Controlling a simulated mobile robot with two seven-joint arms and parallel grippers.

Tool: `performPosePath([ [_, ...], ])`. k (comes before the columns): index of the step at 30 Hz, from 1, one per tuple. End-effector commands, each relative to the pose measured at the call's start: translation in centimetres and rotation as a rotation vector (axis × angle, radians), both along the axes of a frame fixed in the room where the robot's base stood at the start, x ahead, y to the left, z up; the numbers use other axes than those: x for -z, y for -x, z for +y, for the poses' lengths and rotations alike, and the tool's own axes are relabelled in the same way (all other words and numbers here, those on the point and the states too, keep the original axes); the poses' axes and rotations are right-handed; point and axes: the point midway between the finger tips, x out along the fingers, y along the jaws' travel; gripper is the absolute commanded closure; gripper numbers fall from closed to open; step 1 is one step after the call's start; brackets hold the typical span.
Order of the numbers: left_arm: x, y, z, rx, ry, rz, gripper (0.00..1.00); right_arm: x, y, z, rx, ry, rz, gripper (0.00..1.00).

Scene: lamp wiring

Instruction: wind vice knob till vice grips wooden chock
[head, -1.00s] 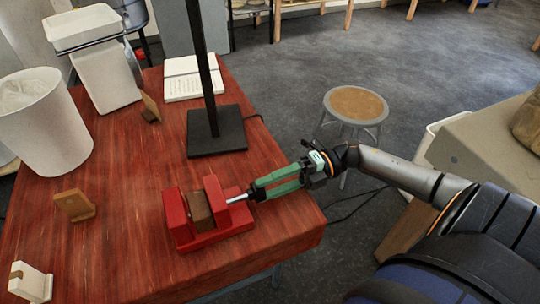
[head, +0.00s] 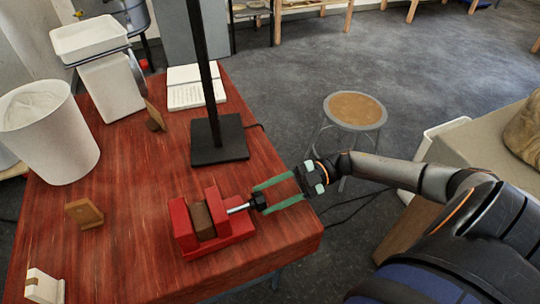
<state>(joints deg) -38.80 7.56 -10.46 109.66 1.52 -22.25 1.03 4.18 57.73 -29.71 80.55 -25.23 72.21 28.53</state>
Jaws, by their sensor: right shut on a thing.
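The red vice (head: 188,240) sits near the front right edge of the wooden table. The brown wooden chock (head: 202,220) stands between its two jaws. Whether a gap is left beside the chock is too small to tell. A silver screw (head: 238,209) runs from the right jaw to a dark knob (head: 259,201). My right gripper (head: 262,199) reaches in from the right, its green fingers on either side of the knob and shut on it. My left gripper is out of view.
A black lamp stand base (head: 218,153) stands behind the vice. Small wooden holders (head: 84,213) and a white block (head: 42,287) are on the left. A white bin (head: 50,140) and an open book (head: 195,88) lie farther back. A stool (head: 354,109) stands beyond the table.

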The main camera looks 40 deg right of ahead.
Motion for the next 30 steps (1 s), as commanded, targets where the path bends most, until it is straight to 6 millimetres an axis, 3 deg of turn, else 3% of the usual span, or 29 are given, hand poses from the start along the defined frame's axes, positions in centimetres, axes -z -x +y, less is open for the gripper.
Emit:
performPosePath([
  [15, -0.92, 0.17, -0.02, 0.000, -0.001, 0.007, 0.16, 0.00, -0.05, -0.02, 0.000, -0.081, 0.339, 1.00],
  [30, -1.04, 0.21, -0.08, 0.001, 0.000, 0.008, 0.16, 0.08, -0.04, 0.00, -0.001, -0.098, 0.409, 1.00],
])
